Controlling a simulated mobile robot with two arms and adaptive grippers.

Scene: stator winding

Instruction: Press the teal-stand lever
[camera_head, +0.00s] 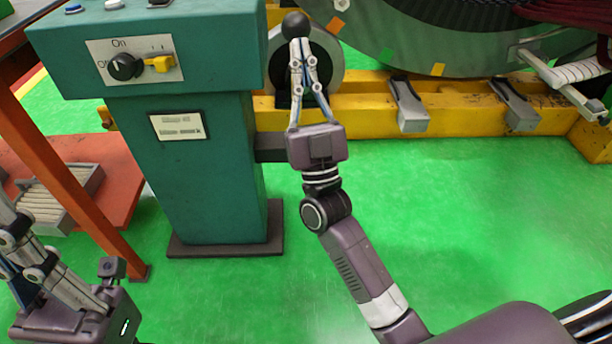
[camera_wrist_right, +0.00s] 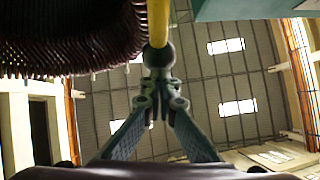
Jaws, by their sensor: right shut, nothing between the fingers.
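The teal stand (camera_head: 190,165) is at the left of the head view, with a black knob and a yellow switch on its top box. The lever's dark ball knob (camera_head: 295,25) is just right of the box. In the right wrist view the ball (camera_wrist_right: 158,57) sits at the end of a yellow rod (camera_wrist_right: 157,22). My right gripper (camera_head: 298,44) is shut and empty, its tips (camera_wrist_right: 161,86) right at the ball, seemingly touching it. My left gripper (camera_head: 30,262) is at the lower left, partly cut off, its tips not clearly visible.
A large round machine (camera_head: 400,30) on a yellow base (camera_head: 455,105) with grey pedals (camera_head: 409,105) stands behind. An orange-legged table (camera_head: 50,165) and a tray (camera_head: 65,195) are at left. The green floor (camera_head: 480,220) at right is clear.

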